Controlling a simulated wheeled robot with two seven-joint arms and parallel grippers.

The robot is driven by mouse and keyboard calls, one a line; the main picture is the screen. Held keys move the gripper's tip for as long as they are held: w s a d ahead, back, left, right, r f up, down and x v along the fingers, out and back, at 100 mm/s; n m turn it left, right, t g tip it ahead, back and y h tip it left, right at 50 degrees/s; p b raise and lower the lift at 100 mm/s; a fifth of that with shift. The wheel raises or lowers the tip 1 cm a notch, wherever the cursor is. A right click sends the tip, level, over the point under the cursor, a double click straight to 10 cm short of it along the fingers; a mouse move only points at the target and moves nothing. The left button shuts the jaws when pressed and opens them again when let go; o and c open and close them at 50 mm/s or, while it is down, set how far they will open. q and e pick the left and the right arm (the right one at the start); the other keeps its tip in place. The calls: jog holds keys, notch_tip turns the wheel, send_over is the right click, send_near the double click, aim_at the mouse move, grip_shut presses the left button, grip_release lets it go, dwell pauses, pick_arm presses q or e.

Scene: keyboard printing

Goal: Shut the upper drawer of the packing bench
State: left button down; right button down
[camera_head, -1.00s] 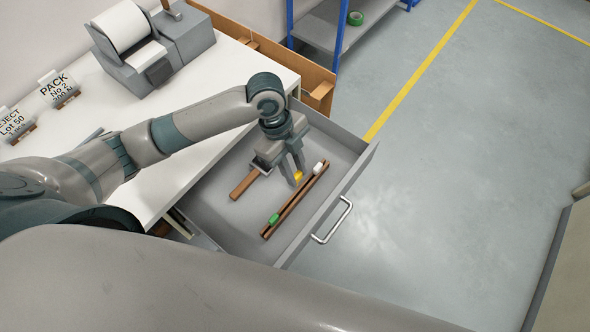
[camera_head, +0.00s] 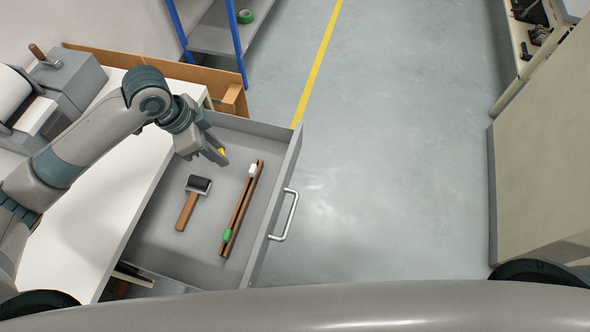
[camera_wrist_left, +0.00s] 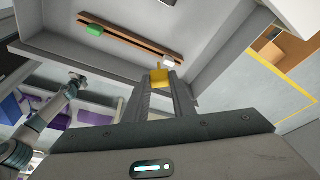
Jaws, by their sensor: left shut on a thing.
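The upper drawer (camera_head: 140,250) of the packing bench (camera_head: 105,215) is grey and stands pulled out, with a silver bar handle (camera_head: 286,215) on its front. My left gripper (camera_head: 221,154) is over the far part of the drawer, shut on a small yellow piece (camera_wrist_left: 160,76) held between its fingertips. The handle is well apart from it. A slim grey and teal arm, likely my right one, shows at the left of the left wrist view; its gripper end (camera_wrist_left: 77,80) is too small to read.
A blue-framed shelf (camera_head: 208,40) stands beyond. The floor (camera_head: 385,170) before the drawer is clear; a cabinet (camera_head: 545,160) stands right.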

pick_arm(q)
jog(key=w+a+r+n+t+y+b, duration=0.1)
jog(key=w+a+r+n, duration=0.1)
jog(key=r+n, duration=0.3)
jog(key=w+a+r+n+t+y+b, duration=0.1)
jog(key=w+a+r+n+y+b, duration=0.1)
jog(key=r+n, duration=0.4)
jog(key=w+a+n, duration=0.1)
jog(key=w+n, duration=0.1)
jog(key=n, duration=0.2)
jog(key=shift+w+a+r+t, duration=0.15)
jog(key=shift+w+r+t, duration=0.05)
jog(key=shift+r+t, duration=0.1)
jog(key=shift+s+a, duration=0.1)
